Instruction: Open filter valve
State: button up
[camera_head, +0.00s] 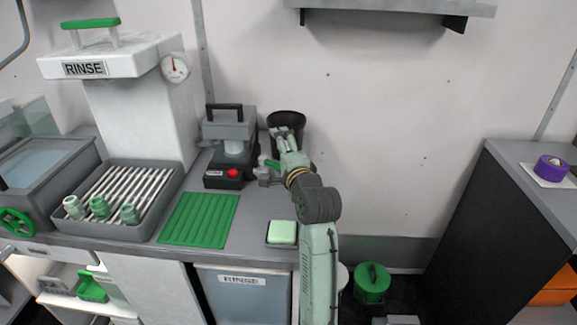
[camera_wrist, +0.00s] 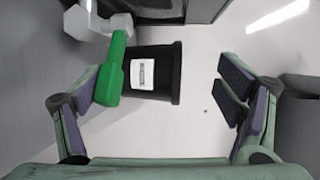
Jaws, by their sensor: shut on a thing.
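The filter valve is a grey fitting (camera_wrist: 92,22) with a green handle (camera_wrist: 114,70) at the upper left of the wrist view. In the head view the handle (camera_head: 273,164) shows just left of my gripper (camera_head: 283,136). The two fingers stand well apart in the wrist view, and no contact of the right finger with the handle shows. A black container (camera_wrist: 155,75) with a white label stands beyond the fingers; its round top (camera_head: 287,119) shows in the head view.
A grey machine with a red button (camera_head: 232,173) stands left of the valve. A green ribbed mat (camera_head: 198,220), a rack tray (camera_head: 165,205) and a light green block (camera_head: 282,232) are on the counter. The wall right of my arm is clear below a shelf (camera_head: 400,8).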

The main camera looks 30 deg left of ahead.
jog(key=shift+t, duration=0.3)
jog(key=shift+s+d+r+p, duration=0.2)
jog(key=shift+s+d+r, duration=0.45)
jog(key=shift+s+d, duration=0.25)
jog(key=shift+s+d+r+p, duration=0.15)
jog(key=shift+s+d+r, duration=0.5)
jog(key=shift+d, duration=0.3)
jog(key=shift+c, duration=0.7)
jog(key=shift+v, duration=0.95)
jog(key=c, duration=0.6)
jog(key=shift+s+d+f, duration=0.2)
jog(key=shift+s+d, duration=0.5)
jog(key=shift+s, duration=0.3)
jog(key=shift+s+d+f, duration=0.15)
jog(key=shift+s+d, duration=0.55)
jog(key=shift+s, duration=0.35)
